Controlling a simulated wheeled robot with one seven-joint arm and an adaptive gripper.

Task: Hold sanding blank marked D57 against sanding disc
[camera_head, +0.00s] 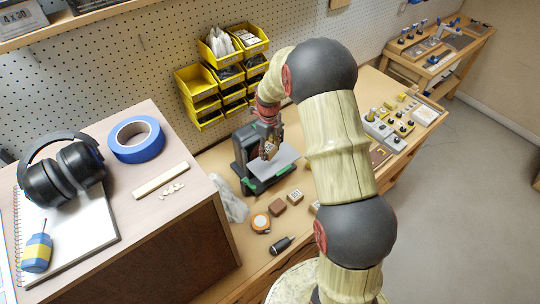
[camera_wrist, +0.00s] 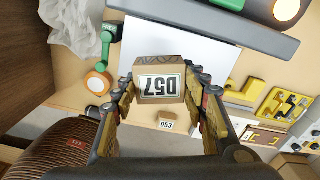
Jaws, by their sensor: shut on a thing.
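The sanding blank marked D57 (camera_wrist: 160,70) is a small brown block. Its white label faces the wrist camera and reads upside down. My gripper (camera_wrist: 160,88) is shut on it, one finger on each side; in the head view my gripper (camera_head: 268,148) holds it above the pale plate of the sander. The sander (camera_head: 243,160) is a dark machine with green parts on the bench. Its pale plate (camera_wrist: 190,45) lies behind the blank in the wrist view. I cannot make out the sanding disc, or whether the blank touches anything.
Another blank marked D53 (camera_wrist: 166,124) lies on the bench. Loose blocks (camera_head: 278,208), an orange roll-like item (camera_head: 260,222) and a dark tool (camera_head: 281,245) lie in front of the sander. A crumpled white bag (camera_head: 232,203) sits left. Yellow bins (camera_head: 197,80) hang behind.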

